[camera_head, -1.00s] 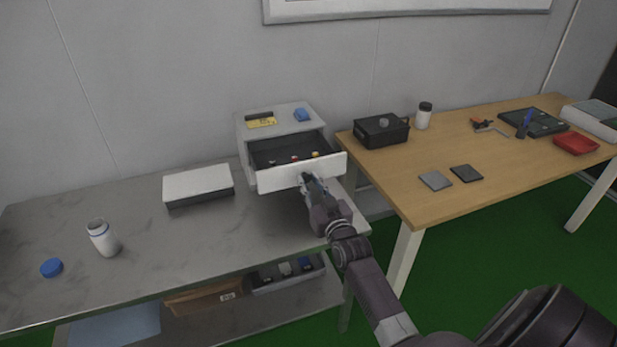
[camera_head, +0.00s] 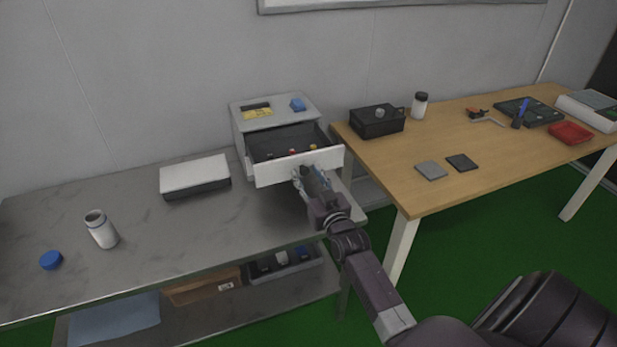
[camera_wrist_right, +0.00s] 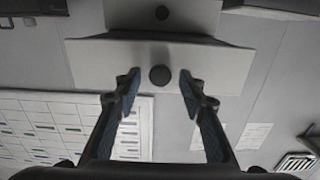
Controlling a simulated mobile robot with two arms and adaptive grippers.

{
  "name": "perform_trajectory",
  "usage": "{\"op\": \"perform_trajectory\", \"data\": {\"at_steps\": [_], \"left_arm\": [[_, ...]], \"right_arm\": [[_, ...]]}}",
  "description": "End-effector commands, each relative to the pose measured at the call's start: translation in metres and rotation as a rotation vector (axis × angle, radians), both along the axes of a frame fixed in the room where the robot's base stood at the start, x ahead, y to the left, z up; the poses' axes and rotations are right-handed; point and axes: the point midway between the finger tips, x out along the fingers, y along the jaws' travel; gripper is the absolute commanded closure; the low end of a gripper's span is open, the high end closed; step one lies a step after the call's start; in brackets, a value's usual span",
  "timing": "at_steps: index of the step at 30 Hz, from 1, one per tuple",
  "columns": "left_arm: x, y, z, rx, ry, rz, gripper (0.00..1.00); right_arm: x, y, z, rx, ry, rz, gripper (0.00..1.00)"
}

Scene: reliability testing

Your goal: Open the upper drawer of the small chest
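The small chest (camera_head: 238,133) stands at the back right of the grey bench. Its upper drawer (camera_head: 333,158) is pulled well out, and several small coloured items lie inside. My right gripper (camera_head: 306,176) is at the drawer's white front. In the right wrist view my right gripper (camera_wrist_right: 158,92) is open, with one finger on each side of the dark round knob (camera_wrist_right: 160,75) and a gap to it on both sides. My left gripper is not in view.
A wooden table (camera_head: 400,190) on the right holds a black box (camera_head: 377,124) and several other items. The bench front is mostly clear.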

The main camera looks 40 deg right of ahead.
Motion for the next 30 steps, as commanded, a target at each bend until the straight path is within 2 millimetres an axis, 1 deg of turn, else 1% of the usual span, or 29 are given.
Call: {"op": "perform_trajectory", "data": {"at_steps": [5, 8, 15, 18, 21, 25, 30], "left_arm": [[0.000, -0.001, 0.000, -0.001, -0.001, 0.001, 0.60], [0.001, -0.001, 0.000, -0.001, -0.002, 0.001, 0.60], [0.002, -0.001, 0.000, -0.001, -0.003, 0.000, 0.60], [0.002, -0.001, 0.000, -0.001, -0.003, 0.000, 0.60], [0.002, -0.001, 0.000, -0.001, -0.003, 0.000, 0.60], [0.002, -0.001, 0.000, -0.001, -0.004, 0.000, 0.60], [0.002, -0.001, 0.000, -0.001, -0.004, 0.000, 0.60]], "right_arm": [[-0.011, 0.003, -0.001, 0.001, 0.002, 0.000, 0.62], [-0.027, 0.007, -0.002, 0.002, 0.004, 0.000, 0.62], [-0.076, 0.018, -0.002, 0.000, 0.003, 0.000, 0.62], [-0.092, 0.022, -0.001, -0.001, 0.002, -0.001, 0.62], [-0.105, 0.025, -0.001, 0.000, 0.002, 0.000, 0.62], [-0.114, 0.027, -0.001, 0.000, 0.001, 0.000, 0.62], [-0.117, 0.028, 0.000, 0.000, 0.000, 0.000, 0.62]]}}
